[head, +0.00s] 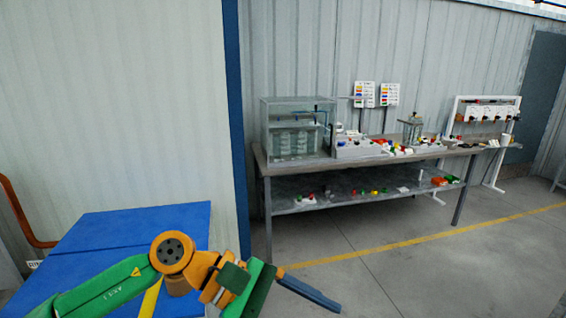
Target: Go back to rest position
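My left arm, green and orange, comes in from the lower left of the head view. Its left gripper (310,292) reaches to the right at the bottom edge, over the grey floor and in front of the workbench. It shows as one dark bar beyond the green wrist, so I cannot tell whether it is open or shut. No object is visible at its tip. My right arm and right gripper are not in view.
A blue flat-topped block (140,222) stands behind my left arm. A long workbench (330,170) along the wall carries a glass tank (297,115), bins and small coloured parts, with more on its lower shelf (340,193). The floor (440,280) at right is clear, crossed by a yellow line.

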